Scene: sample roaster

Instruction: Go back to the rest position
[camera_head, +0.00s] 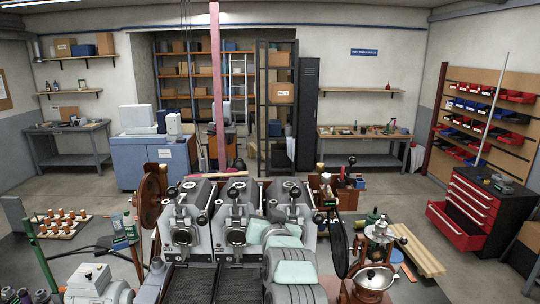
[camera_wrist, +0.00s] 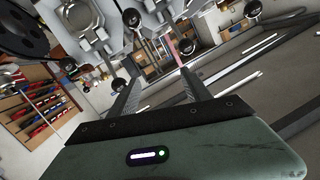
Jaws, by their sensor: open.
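My gripper (camera_wrist: 160,82) shows in the wrist view with its two dark fingers spread apart and nothing between them. In the head view my arm, grey with pale green covers, reaches up in front of the right part of the sample roaster (camera_head: 183,222). It covers part of the right roasting unit, and the fingertips are hard to make out there. The roaster has three grey units side by side with black knobs and handles. Its metal front and knobs also show at the top of the wrist view (camera_wrist: 82,15), beyond the fingers.
Dark wheels flank the roaster, one at the left (camera_head: 150,208). A brass and metal grinder (camera_head: 373,278) stands at the front right. A red tool cabinet (camera_head: 478,207) has an open lower drawer at the right. Wooden planks (camera_head: 418,250) lie nearby. Floor behind the roaster is fairly clear.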

